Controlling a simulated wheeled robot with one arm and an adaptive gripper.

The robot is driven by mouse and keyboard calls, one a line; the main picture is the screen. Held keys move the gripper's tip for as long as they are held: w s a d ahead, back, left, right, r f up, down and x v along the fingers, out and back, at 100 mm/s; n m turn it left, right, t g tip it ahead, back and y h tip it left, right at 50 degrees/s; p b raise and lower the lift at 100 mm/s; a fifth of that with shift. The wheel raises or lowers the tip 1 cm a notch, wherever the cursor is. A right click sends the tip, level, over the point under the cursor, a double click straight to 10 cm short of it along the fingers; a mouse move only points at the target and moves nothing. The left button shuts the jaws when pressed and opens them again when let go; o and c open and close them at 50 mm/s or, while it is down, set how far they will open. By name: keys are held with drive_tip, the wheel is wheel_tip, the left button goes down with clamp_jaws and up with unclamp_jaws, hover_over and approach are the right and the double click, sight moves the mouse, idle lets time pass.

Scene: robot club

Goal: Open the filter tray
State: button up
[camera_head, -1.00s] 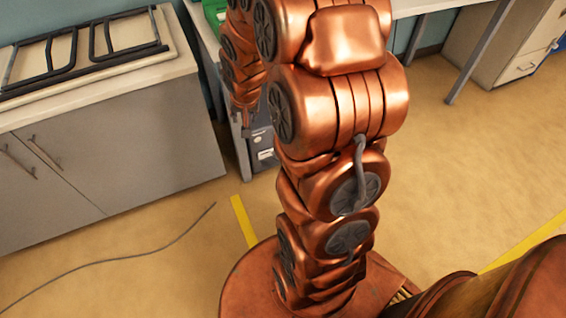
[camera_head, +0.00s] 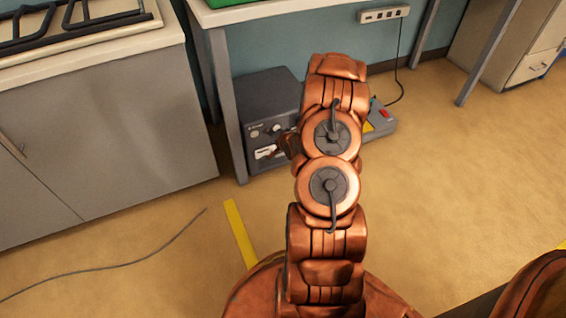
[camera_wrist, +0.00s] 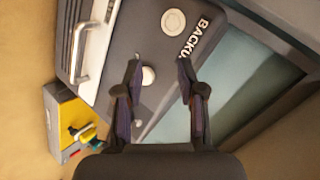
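A dark grey unit (camera_head: 268,98) stands on the floor under the table, its front partly hidden by my arm. In the wrist view its dark front (camera_wrist: 142,35) carries lettering that starts "BACKU", a round pale dial and a white knob (camera_wrist: 148,76). A light panel with a silver bar handle (camera_wrist: 79,54), which looks like the filter tray, sits at the upper left and appears closed. My gripper (camera_wrist: 158,66) is open and empty, in front of the knob area. The handle lies outside its fingers, to their left. In the head view my gripper (camera_head: 287,145) is close to the unit's front.
A grey and yellow box (camera_wrist: 68,120) with a red switch (camera_head: 384,113) is beside the unit. A table leg (camera_head: 228,105) stands just left of the unit. A grey cabinet (camera_head: 105,130) is further left. A power strip (camera_head: 384,14) hangs on the wall.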

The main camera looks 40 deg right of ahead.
sight(283, 154)
drive_tip(key=s+d+f+m+t+h+b, duration=0.1)
drive_tip(key=s+d+f+m+t+b, duration=0.2)
drive_tip(key=f, duration=0.5)
drive_tip(key=s+d+f+m+h+b, duration=0.1)
drive_tip(key=s+d+f+m+b, duration=0.15)
drive_tip(key=f+b, duration=0.35)
drive_tip(key=shift+m, duration=0.35)
drive_tip(key=shift+f+b+x, duration=0.2)
drive_tip(key=shift+b+x, duration=0.4)
drive_tip(key=shift+x, duration=1.3)
drive_tip(key=shift+f+b+x, duration=0.25)
drive_tip(key=shift+b+x, duration=0.35)
drive_tip(key=shift+x, duration=1.35)
drive_tip(key=shift+s+a, duration=0.1)
drive_tip(key=shift+a, duration=0.05)
drive_tip(key=shift+c, duration=0.3)
clamp_jaws()
